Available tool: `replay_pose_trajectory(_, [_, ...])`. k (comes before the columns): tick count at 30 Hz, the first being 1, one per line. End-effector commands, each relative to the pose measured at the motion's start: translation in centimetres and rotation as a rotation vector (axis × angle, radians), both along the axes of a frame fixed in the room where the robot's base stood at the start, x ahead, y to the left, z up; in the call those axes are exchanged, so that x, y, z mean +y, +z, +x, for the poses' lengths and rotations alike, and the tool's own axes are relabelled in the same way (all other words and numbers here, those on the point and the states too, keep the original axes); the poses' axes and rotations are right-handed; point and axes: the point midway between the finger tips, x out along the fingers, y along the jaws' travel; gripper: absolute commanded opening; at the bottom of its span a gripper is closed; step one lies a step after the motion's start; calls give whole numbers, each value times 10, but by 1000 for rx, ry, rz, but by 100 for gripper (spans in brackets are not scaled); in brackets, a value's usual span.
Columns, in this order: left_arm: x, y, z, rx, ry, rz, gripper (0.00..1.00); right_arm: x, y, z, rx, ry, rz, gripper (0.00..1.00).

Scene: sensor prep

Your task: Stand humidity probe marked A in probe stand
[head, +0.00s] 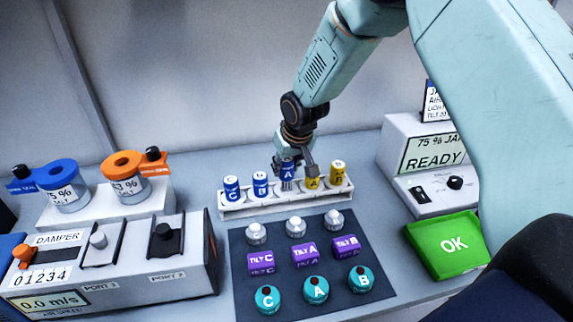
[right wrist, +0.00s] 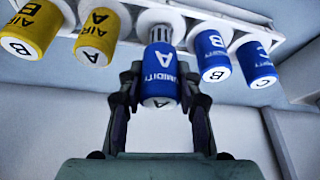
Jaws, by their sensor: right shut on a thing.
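The humidity probe marked A (head: 288,171), with a blue cap, is in my right gripper (head: 294,168). In the right wrist view the probe (right wrist: 160,77) sits between the two fingers (right wrist: 160,105), its slotted grey stem showing between cap and rack. Its cap stands higher than its neighbours' caps. The stem's tip is hidden, and I cannot tell how deep it is. The white rack (head: 232,213), the only probe holder I see, also holds blue probes C (head: 232,188) and B (head: 261,184) to the left and yellow probes A (head: 313,183) and B (head: 337,173) to the right. My left gripper is not in view.
A dark mat (head: 240,300) in front of the rack holds white-capped, purple and teal pieces in rows. A damper unit (head: 150,274) and blue and orange jars stand left.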

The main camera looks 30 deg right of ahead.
Motion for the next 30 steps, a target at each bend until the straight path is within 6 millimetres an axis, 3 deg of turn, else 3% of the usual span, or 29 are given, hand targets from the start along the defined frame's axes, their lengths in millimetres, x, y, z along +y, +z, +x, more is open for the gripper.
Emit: replay_pose_trajectory(30, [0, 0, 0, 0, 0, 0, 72, 0, -6, 0, 0, 0, 0, 1])
